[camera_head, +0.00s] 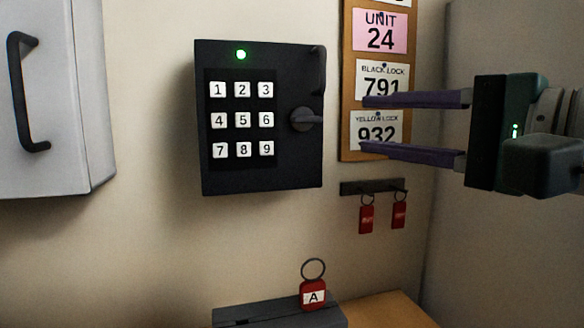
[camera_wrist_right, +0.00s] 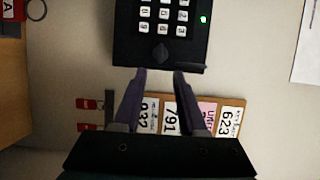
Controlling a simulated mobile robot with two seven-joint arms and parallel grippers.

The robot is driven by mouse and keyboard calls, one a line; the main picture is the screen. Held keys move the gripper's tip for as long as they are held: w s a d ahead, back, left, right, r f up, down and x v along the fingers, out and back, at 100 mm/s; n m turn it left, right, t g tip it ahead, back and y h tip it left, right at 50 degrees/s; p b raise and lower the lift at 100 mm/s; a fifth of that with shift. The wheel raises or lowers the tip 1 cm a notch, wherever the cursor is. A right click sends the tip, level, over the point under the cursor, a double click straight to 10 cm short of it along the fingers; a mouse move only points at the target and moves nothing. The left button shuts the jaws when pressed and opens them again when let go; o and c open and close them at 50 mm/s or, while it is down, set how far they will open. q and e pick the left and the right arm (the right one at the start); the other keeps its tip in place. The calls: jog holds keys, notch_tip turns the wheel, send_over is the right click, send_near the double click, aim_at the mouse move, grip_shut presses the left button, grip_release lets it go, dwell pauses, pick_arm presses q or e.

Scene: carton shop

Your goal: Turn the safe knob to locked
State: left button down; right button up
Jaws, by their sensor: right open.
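The black wall safe (camera_head: 222,178) has a white number keypad (camera_head: 242,120) and a lit green light (camera_head: 241,55). Its round dark knob (camera_head: 302,119) is on the right of the door, with its lever pointing right, roughly level. The safe also shows at the top of the right wrist view (camera_wrist_right: 187,52), with the knob (camera_wrist_right: 160,53) beyond the fingertips. My right gripper (camera_head: 364,124) is open and empty, to the right of the knob and apart from it. In the right wrist view its fingers (camera_wrist_right: 159,72) point towards the safe. My left gripper is in neither view.
A cork board (camera_head: 347,80) with number cards hangs behind my right fingers. Below it, a key rack (camera_head: 372,187) holds red tags. A red tag marked A (camera_head: 313,295) stands on a grey box (camera_head: 270,314). A white cabinet (camera_head: 60,100) is at left.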

aim_at(312, 120)
jog(key=x, duration=0.9)
jog(key=shift+w+a+p, duration=0.25)
jog(key=shift+w+p, duration=0.05)
jog(key=shift+p, duration=0.1)
jog(key=shift+c, duration=0.3)
grip_shut()
